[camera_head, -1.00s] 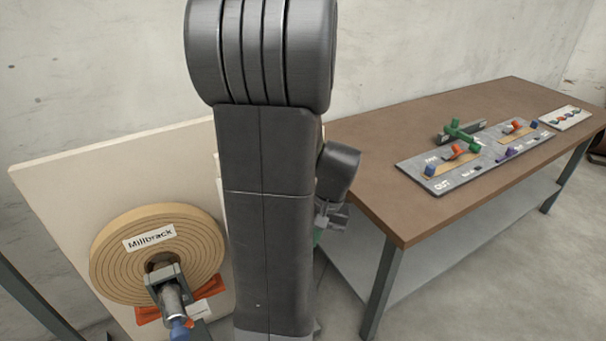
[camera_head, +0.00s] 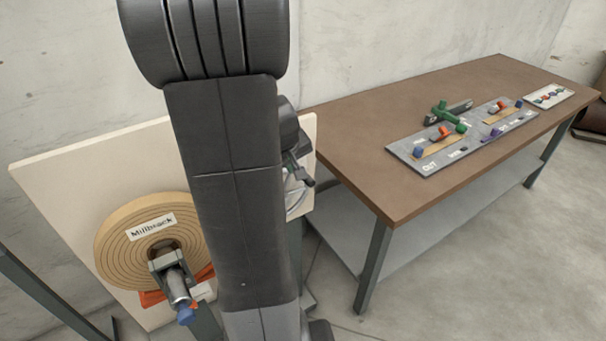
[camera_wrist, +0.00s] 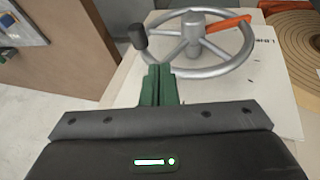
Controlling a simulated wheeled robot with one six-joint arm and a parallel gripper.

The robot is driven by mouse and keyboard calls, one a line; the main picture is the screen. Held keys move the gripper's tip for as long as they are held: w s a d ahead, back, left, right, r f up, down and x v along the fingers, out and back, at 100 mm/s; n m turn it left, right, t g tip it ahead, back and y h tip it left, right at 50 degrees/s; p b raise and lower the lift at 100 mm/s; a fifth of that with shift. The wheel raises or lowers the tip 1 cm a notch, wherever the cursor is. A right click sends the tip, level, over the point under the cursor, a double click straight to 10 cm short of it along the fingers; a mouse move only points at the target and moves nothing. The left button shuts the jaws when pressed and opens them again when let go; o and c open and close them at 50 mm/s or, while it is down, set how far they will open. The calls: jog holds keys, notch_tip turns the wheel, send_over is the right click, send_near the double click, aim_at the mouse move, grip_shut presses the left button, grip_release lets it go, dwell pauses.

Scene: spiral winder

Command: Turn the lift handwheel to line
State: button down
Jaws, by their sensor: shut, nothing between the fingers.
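The lift handwheel (camera_wrist: 215,70) is a grey metal wheel with a hub and spokes, in the upper middle of the wrist view. Its dark knob (camera_wrist: 138,36) stands up at the rim's left. In the head view only a slice of the wheel (camera_head: 294,200) shows beside my arm. An orange strip (camera_wrist: 238,22) shows behind the wheel's far side. White panel paper (camera_wrist: 271,85) with dark marks lies under the wheel. My gripper (camera_wrist: 160,70) has green fingers, shut and empty, just in front of the wheel's near-left rim, below the knob. Contact cannot be told.
A pale board (camera_head: 60,180) carries the Millbrack spiral roll (camera_head: 115,235), left of my arm. A brown table (camera_head: 350,150) with a grey control panel (camera_head: 418,165) stands right; its edge also shows in the wrist view (camera_wrist: 85,45). Floor is clear in front of the table.

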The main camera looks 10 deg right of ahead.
aim_at(307, 182)
jog(key=w+d+f, duration=0.2)
jog(key=d+f, duration=0.1)
jog(key=f, duration=0.2)
jog(key=shift+w+d+f+p, duration=0.2)
jog(key=shift+d+f+p, duration=0.05)
jog(key=shift+d+p, duration=0.1)
jog(key=shift+w+d+f+b, duration=0.2)
jog(key=shift+d+f+b, duration=0.3)
jog(key=shift+b, duration=0.15)
jog(key=shift+d, duration=0.1)
